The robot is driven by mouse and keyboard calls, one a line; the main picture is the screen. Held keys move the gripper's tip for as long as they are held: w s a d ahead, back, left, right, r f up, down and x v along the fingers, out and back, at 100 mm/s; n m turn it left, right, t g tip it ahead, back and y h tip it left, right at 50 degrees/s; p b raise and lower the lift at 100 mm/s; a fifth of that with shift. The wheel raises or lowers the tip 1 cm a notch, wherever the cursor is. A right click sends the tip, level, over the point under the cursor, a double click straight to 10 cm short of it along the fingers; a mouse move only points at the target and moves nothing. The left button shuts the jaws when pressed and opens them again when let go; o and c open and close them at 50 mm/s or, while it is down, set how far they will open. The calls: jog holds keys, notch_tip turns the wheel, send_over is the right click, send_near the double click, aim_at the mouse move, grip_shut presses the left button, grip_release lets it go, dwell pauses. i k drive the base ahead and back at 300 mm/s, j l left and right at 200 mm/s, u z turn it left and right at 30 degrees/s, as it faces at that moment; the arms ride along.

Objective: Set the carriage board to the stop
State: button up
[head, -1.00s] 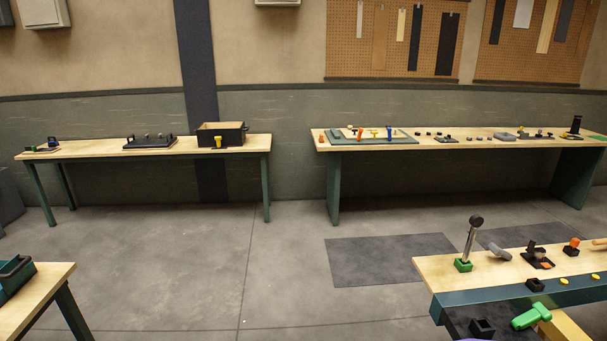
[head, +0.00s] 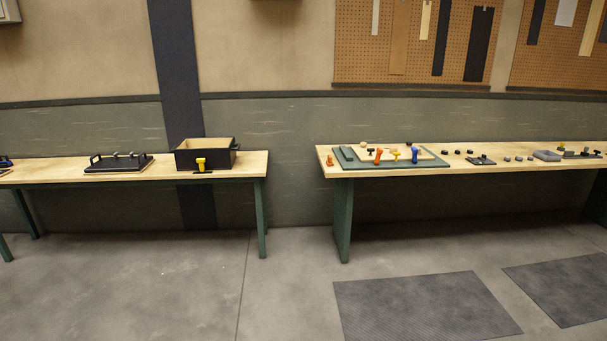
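A green base board (head: 345,164) lies on the left end of the right-hand table. A pale wooden board lies on it, with an orange peg (head: 378,156), a yellow peg (head: 396,155) and a blue peg (head: 414,154) standing up. A grey block (head: 347,154) sits at the left side of the base. I cannot tell from here which piece is the carriage board or the stop, or whether any parts touch. My gripper is not in the picture.
The right-hand table (head: 470,171) carries several small dark parts and a grey block (head: 547,155). The left table (head: 60,175) holds a black open box (head: 206,160) and a black tray (head: 118,163). Dark mats (head: 425,306) lie on open floor, and a gap separates the tables.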

aim_at(362, 152)
jog(key=i+z, duration=0.1)
jog(key=i, duration=0.5)
jog(key=i+j+z, duration=0.15)
jog(key=i, duration=0.45)
jog(key=i+z, duration=0.1)
jog(key=i, duration=0.5)
jog(key=i+l+z, duration=0.15)
jog(key=i+z, duration=0.2)
jog(key=i, duration=0.6)
jog(key=i+j+z, duration=0.15)
jog(key=i+z, duration=0.2)
jog(key=i, duration=0.65)
jog(key=i+l+u, duration=0.1)
jog(key=i+u, duration=0.25)
jog(key=i, duration=0.15)
jog(key=i+l+u, duration=0.3)
jog(key=i, duration=0.2)
jog(key=i+l+u, duration=0.35)
jog(key=i, duration=0.15)
jog(key=j, duration=0.1)
